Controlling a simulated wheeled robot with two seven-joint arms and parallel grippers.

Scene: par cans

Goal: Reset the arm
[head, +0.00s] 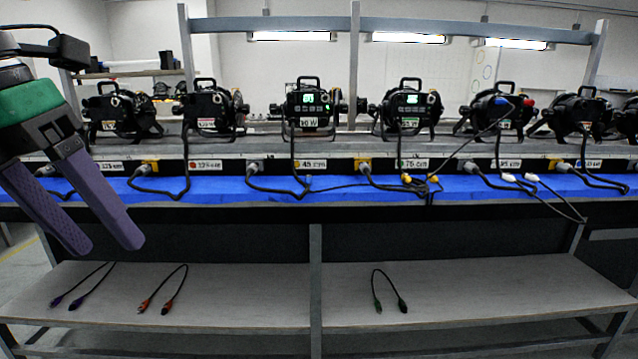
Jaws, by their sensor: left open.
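My left gripper (92,246) is at the left of the head view, with a green band and two purple fingers pointing down. The fingers are apart with nothing between them. It hangs in front of the bench's left end, apart from the cables and lamps. My right gripper is not in view. Several black par cans stand in a row on the bench, among them one with a lit green display (307,103) near the middle and another lit one (408,103) to its right.
Black power cables with grey plugs (253,168) lie over the blue bench strip (330,188). On the lower shelf (240,300) lie a purple-ended cable (78,292), an orange-ended cable (165,290) and a green-ended cable (388,290). Most of the shelf is bare.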

